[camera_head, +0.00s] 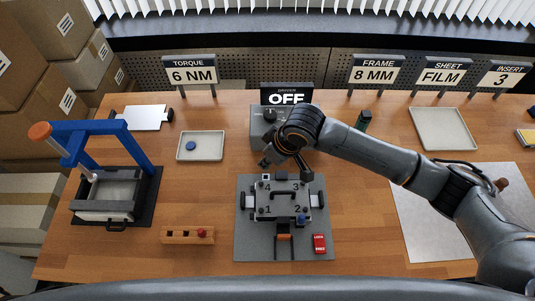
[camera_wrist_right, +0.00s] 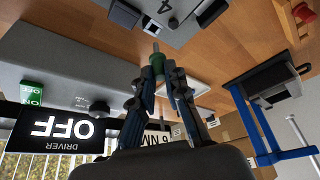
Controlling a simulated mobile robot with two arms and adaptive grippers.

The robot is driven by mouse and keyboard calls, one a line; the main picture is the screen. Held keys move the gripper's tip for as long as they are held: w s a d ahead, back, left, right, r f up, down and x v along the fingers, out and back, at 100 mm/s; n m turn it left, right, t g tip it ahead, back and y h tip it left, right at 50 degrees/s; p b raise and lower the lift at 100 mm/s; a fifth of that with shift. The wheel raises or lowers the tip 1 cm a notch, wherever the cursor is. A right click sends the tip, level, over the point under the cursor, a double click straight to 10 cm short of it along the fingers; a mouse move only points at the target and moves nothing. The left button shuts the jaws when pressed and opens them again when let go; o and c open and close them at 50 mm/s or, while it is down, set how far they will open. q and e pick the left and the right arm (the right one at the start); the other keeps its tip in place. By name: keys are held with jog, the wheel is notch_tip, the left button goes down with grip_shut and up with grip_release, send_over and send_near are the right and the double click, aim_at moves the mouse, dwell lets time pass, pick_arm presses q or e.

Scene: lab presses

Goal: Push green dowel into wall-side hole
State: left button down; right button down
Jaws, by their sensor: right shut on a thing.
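My right gripper (camera_head: 267,161) is shut on the green dowel (camera_wrist_right: 157,63). In the right wrist view the two fingertips (camera_wrist_right: 158,78) pinch the green part, and a thin grey tip sticks out beyond them. In the head view the dowel is hidden or too small to tell. The gripper is in front of the driver box (camera_head: 258,125), just behind the corner marked 4 of the numbered plate (camera_head: 283,200). The plate sits on a grey base. A blue peg (camera_head: 301,219) stands near its corner 2. Which hole is the wall-side one cannot be told. My left gripper is not in view.
A wooden block (camera_head: 180,237) with a red peg stands front left. A blue-framed press (camera_head: 135,135) is at the left. A tray with a blue disc (camera_head: 200,155) lies behind. A red LOCK PRESS block (camera_head: 320,243) sits on the grey base. An OFF sign (camera_head: 286,98) stands behind.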

jog(key=shift+f+b, duration=0.3)
jog(key=shift+f, duration=0.8)
jog(key=shift+p, duration=0.5)
dwell(0.3)
jog(key=shift+p, duration=0.4)
jog(key=shift+p, duration=0.45)
dwell(0.3)
jog(key=shift+f+b, duration=0.9)
jog(key=shift+f, duration=1.1)
